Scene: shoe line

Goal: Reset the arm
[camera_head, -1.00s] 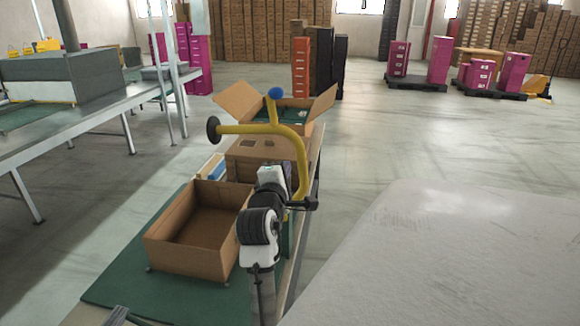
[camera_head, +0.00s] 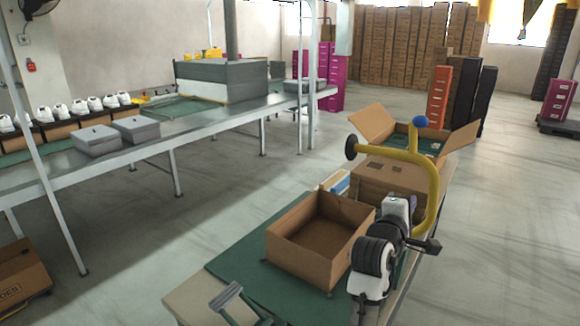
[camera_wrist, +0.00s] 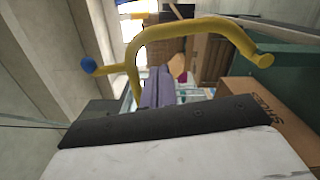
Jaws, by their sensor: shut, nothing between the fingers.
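My arm rises at the lower right of the head view, with white and black joints, to the right of the open brown box. My gripper (camera_head: 408,208) is partly hidden there behind my wrist. In the wrist view, the grey-purple fingers of my gripper (camera_wrist: 165,85) are together and empty, beyond the black edge of my gripper body. A yellow bent bar (camera_head: 433,195) with a blue ball end stands close behind my wrist. It also crosses the top of the wrist view (camera_wrist: 190,28), beyond the fingers; whether it touches my arm cannot be told.
The open empty brown box (camera_head: 293,256) stands on the green mat (camera_head: 235,262), left of my arm. Another carton (camera_head: 372,122) with open flaps stands behind the bar. A long metal table (camera_head: 165,145) with grey boxes and white shoes is at the left. Floor between is clear.

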